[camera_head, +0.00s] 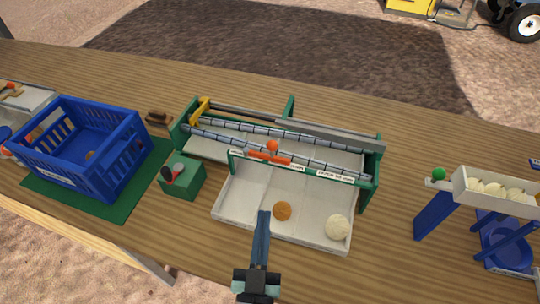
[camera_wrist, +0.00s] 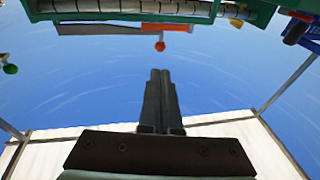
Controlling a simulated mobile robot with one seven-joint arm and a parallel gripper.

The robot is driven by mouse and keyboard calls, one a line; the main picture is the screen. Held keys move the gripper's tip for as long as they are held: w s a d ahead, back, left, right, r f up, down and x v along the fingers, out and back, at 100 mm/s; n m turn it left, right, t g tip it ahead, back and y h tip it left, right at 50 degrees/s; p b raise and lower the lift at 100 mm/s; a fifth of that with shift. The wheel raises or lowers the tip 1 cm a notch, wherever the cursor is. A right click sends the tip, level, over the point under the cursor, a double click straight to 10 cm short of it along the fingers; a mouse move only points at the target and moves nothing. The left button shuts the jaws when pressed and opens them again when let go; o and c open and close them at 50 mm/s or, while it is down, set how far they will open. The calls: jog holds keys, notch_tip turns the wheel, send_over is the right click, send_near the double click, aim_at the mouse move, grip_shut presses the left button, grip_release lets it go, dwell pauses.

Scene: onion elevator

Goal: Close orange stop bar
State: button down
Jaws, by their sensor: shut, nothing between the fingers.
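The orange stop bar (camera_head: 268,157) lies along the front edge of the green-framed roller elevator (camera_head: 372,190), with an orange ball knob (camera_head: 272,145) just above it. In the wrist view the orange bar (camera_wrist: 166,27) and its knob (camera_wrist: 160,46) show near the top centre, beyond my fingertips. My gripper (camera_head: 264,213) is shut and empty. It reaches over the front of the white tray, apart from the bar and knob. The shut fingers also show in the wrist view (camera_wrist: 161,73), pointing toward the knob. Whether the bar is open or closed cannot be told.
The white tray (camera_head: 238,205) below the bar holds a brown onion (camera_head: 282,211) and a white onion (camera_head: 337,227). A green box with a red-and-black switch (camera_head: 182,180) and a blue crate (camera_head: 88,180) stand left. A blue stand (camera_head: 435,212) with a green knob (camera_head: 438,174) is right.

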aim_at(272, 151)
jog(key=p+x, duration=0.1)
jog(key=x, duration=1.2)
jog(key=shift+y, duration=0.3)
